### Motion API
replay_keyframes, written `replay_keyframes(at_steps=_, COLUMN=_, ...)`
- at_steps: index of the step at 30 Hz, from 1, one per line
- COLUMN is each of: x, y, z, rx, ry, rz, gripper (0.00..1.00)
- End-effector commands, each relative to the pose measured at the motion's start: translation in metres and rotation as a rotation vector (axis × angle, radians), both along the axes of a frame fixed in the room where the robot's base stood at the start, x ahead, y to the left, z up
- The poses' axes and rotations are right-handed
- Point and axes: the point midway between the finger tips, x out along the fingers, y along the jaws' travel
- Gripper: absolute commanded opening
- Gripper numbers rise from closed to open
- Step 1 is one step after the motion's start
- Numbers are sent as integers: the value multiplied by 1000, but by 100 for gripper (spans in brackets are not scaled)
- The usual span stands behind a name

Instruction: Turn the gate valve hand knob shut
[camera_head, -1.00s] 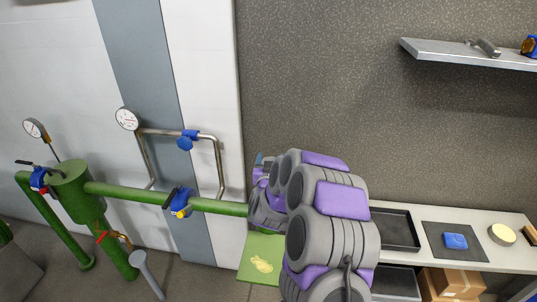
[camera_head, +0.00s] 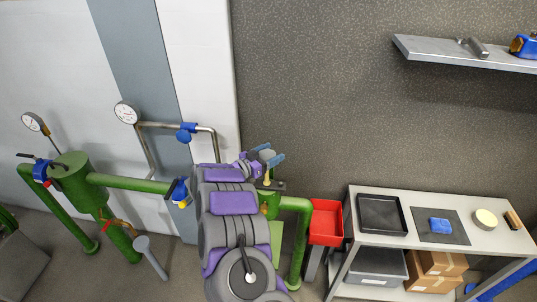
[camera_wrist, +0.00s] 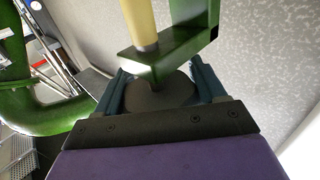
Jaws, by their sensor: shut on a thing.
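The gate valve's dark grey hand knob (camera_wrist: 158,95) sits between the two teal fingers of my gripper (camera_wrist: 160,90) in the wrist view. The fingers are closed on its sides. A pale yellow stem (camera_wrist: 138,22) and a green yoke (camera_wrist: 185,38) stand just beyond the knob. In the head view my gripper (camera_head: 268,157), with blue fingertips, is at the valve above the green pipe (camera_head: 294,205). The yellow stem shows just below the fingers. My arm hides part of the valve and pipe.
A red bin (camera_head: 326,222) stands right of the pipe, beside a white table (camera_head: 400,242) with a black tray (camera_head: 382,214). A metal shelf (camera_head: 450,50) is on the wall. Other green pipes (camera_head: 130,183) with blue-handled valves and gauges are at left.

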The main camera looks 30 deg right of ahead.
Motion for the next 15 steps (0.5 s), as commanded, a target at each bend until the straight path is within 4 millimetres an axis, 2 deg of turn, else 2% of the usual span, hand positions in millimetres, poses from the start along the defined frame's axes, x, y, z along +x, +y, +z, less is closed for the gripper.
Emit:
replay_keyframes(at_steps=1, x=7, y=2, z=12, rx=-23, ry=-25, rz=-23, gripper=39)
replay_keyframes(at_steps=15, x=0, y=2, z=11, rx=-16, ry=-22, rz=-328, gripper=39)
